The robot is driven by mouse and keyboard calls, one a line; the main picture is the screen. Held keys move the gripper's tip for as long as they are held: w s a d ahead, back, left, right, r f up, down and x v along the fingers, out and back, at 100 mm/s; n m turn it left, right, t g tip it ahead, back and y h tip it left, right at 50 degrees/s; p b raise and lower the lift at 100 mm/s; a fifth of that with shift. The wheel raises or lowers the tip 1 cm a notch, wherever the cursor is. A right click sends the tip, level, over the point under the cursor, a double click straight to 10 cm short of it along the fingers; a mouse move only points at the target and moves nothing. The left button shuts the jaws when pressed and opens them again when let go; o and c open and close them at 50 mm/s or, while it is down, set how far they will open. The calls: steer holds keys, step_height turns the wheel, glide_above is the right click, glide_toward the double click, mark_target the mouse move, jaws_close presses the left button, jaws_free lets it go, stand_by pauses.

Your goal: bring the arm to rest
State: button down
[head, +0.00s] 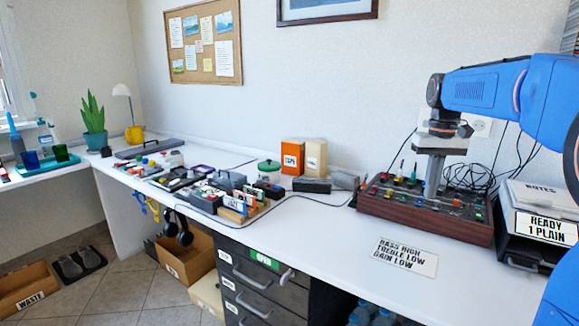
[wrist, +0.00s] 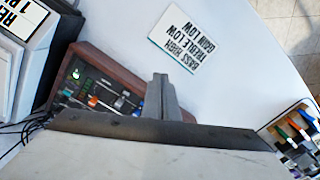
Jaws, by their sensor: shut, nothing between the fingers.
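My blue arm reaches in from the right in the head view. My gripper (head: 431,192) points down over the brown-sided control box (head: 424,225). Its grey fingers are together and hold nothing. In the wrist view my gripper (wrist: 160,80) also shows shut, beside the box's edge (wrist: 110,60). The box top carries several coloured knobs and levers. I cannot tell whether the fingertips touch the box or hover just above it.
A card reading "BASS HIGH TREBLE LOW GAIN LOW" (head: 404,257) lies on the white desk in front of the box. A dark tray stack (head: 540,225) stands at right. Pedals and small devices (head: 215,195) crowd the desk's left. Black cables lie behind the box.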

steer(key=s+a+f+t, duration=0.1)
steer(key=s+a+f, duration=0.15)
steer(key=s, duration=0.65)
steer(key=s+a+f+t, duration=0.15)
steer(key=s+a, duration=0.25)
steer(key=s, duration=0.4)
steer(key=s+a+f+t, duration=0.2)
steer(key=s+f, duration=1)
steer(key=s, duration=0.2)
steer(key=shift+s+a+f+n, duration=0.2)
steer(key=shift+s+a+n, duration=0.05)
steer(key=shift+a+n, duration=0.15)
